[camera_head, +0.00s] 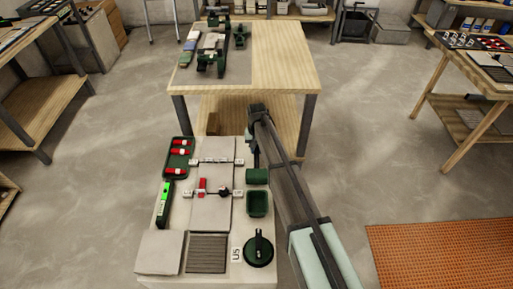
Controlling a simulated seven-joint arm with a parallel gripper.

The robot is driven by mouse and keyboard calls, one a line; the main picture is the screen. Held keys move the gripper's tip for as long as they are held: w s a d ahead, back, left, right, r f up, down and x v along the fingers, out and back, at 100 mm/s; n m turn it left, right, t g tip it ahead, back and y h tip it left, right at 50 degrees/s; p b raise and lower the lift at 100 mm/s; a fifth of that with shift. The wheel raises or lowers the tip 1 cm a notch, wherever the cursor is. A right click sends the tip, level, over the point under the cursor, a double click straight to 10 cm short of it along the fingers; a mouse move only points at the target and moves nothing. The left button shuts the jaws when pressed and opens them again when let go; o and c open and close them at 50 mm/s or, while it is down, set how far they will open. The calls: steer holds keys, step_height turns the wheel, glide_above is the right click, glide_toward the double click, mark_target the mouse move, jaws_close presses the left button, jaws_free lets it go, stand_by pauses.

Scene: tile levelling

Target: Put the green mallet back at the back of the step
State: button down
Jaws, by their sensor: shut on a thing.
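The step (181,224) is a pale block in the lower middle of the head view, with grey tiles (216,213) on it. My arm reaches in from the lower right, over the step's right side. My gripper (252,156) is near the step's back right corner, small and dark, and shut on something. A dark green block (257,176), apparently the green mallet's head, shows just in front of the gripper. The handle is not clearly visible, and I cannot tell whether the head touches the step.
A green tray with red wedges (179,146) and a green level (164,204) lie at left. White clips and a red wedge sit along the tile joints. A green bin (258,204) and round suction cup (259,248) stand at right. A wooden table (285,65) stands behind.

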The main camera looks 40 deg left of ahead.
steer(key=shift+f, duration=1)
steer(key=c, duration=0.9)
jaws_free()
steer(key=shift+o, duration=0.6)
steer(key=shift+o, duration=1.1)
steer(key=shift+r, duration=4)
